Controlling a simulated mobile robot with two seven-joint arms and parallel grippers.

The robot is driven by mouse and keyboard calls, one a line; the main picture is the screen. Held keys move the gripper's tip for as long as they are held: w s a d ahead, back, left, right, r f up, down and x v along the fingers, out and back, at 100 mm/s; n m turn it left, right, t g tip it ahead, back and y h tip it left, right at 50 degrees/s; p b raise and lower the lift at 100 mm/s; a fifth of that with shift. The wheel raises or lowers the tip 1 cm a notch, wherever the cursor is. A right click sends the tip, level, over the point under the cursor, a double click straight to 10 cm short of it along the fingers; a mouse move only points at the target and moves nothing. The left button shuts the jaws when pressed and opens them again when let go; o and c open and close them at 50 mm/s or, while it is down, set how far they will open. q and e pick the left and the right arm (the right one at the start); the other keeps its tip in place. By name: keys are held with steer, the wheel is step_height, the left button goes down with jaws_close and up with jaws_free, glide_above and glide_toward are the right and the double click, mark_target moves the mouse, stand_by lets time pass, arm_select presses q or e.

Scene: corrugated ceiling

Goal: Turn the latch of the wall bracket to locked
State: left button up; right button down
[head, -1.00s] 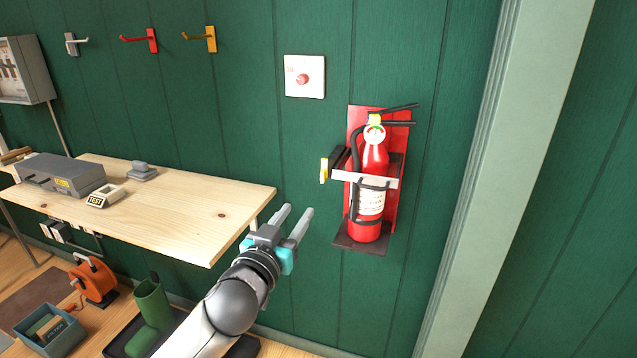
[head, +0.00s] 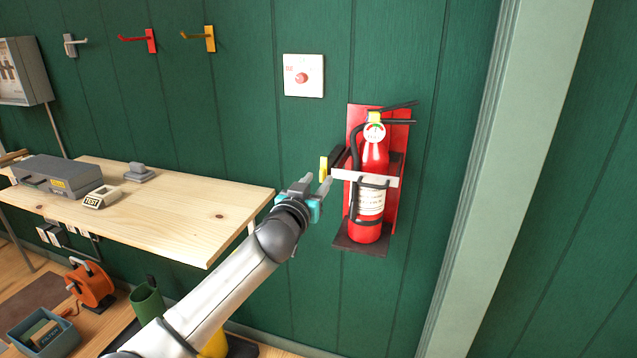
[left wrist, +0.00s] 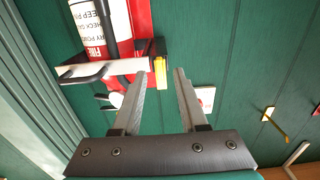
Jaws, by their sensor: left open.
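The wall bracket has a red back plate (head: 396,140), a dark bottom shelf and a pale strap (head: 384,180) across a red fire extinguisher (head: 371,232). The latch (head: 323,168) is a yellow-ended piece at the strap's left end. My left gripper (head: 316,181) is open and empty, with its fingertips just at the latch's lower left. In the left wrist view the yellow latch end (left wrist: 161,52) lies just beyond the gap between the fingertips (left wrist: 160,72). I cannot tell whether they touch. My right gripper is in neither view.
A white wall plate with a red button (head: 303,76) is above left of the bracket. A wooden bench (head: 200,215) with a grey box (head: 57,176) stands left. Wall hooks (head: 203,38) hang above it. A pale door frame (head: 485,190) is at the right.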

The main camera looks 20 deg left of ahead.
arm_select(q)
steer(key=shift+w, duration=0.7)
steer(key=shift+c, duration=0.4)
jaws_close()
